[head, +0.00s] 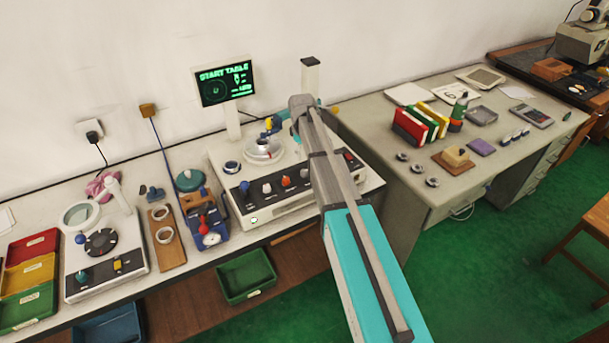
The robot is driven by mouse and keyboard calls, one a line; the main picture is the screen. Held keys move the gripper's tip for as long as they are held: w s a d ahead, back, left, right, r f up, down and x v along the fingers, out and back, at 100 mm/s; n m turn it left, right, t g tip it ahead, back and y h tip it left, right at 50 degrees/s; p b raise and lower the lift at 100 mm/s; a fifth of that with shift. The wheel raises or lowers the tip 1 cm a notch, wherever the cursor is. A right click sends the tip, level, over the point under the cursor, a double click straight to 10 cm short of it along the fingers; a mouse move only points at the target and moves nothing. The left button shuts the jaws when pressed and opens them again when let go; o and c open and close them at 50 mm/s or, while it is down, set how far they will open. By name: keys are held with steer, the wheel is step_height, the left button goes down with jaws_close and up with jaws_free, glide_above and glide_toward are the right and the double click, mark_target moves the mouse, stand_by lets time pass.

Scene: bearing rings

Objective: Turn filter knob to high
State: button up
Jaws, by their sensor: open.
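The measuring machine (320,201) is a light box on the bench, with a row of knobs on its sloping dark front panel. The row holds a blue knob (245,186), a pale knob (267,188), a red knob (286,182) and another pale knob (304,174). A small red control (347,155) shows right of my arm. The labels are too small to read, so I cannot tell which is the filter knob or its setting. My arm crosses in front of the machine and hides part of the panel.
A screen (224,83) reading "START TABLE" stands behind the machine. A round turntable (263,148) is on its top. A blue device (208,233) stands close on the left. A green bin (246,276) is below the bench edge. The grey desk (372,128) is to the right.

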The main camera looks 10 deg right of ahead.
mark_target(304, 170)
steer(key=shift+w+d+f+b, duration=0.1)
steer(key=shift+w+f+b, duration=0.05)
steer(key=shift+f+b, duration=4.45)
steer(key=shift+f, duration=0.15)
steer(key=shift+c, duration=0.3)
jaws_close()
